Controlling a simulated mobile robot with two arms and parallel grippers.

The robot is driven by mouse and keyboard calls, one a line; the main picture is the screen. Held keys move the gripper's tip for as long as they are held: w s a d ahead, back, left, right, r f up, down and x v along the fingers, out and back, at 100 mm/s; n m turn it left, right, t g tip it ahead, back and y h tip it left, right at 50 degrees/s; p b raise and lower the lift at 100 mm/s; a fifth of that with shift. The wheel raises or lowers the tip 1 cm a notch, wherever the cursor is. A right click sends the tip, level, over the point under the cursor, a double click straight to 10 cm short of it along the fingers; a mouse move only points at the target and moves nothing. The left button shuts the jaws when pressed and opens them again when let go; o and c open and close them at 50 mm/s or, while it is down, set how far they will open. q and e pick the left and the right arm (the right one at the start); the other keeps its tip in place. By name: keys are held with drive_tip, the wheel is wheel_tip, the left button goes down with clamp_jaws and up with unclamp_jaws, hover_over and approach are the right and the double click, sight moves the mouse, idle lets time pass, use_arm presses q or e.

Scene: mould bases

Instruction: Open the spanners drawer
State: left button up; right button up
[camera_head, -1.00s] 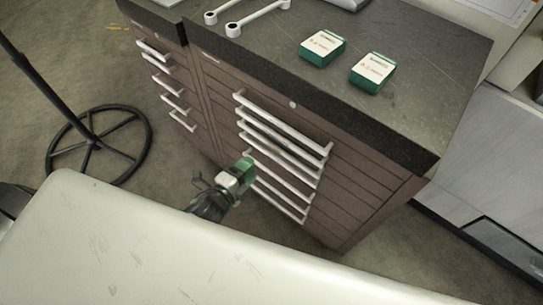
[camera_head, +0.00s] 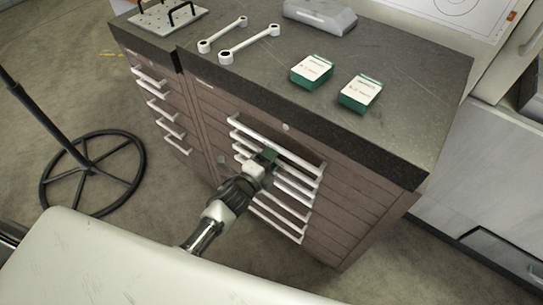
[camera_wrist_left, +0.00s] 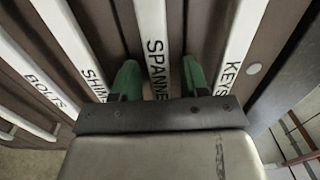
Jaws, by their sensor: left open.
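In the left wrist view, a white bar handle labelled "SPANNE…" (camera_wrist_left: 152,25), its last letters hidden, runs up the middle of the brown cabinet front. My left gripper (camera_wrist_left: 160,78) is open, with one green finger on each side of this handle. I cannot tell whether the fingers touch it. The KEYS handle (camera_wrist_left: 240,45) is to its right, the SHIMS handle (camera_wrist_left: 75,45) to its left. In the head view, my left gripper (camera_head: 264,157) is at the upper handles of the brown drawer cabinet (camera_head: 345,215). Labels are unreadable there. My right gripper is out of view.
Two green boxes (camera_head: 311,71) (camera_head: 360,93), two spanners (camera_head: 222,34) (camera_head: 250,44) and a grey case (camera_head: 320,16) lie on the dark cabinet top (camera_head: 410,130). A second drawer unit (camera_head: 140,62) adjoins on the left. A round-based stand (camera_head: 90,168) is on the floor at left.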

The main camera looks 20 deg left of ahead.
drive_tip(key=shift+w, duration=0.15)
use_arm(q)
clamp_jaws()
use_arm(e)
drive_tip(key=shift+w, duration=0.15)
use_arm(q)
drive_tip(key=shift+s+f, duration=0.1)
drive_tip(key=shift+s, duration=0.05)
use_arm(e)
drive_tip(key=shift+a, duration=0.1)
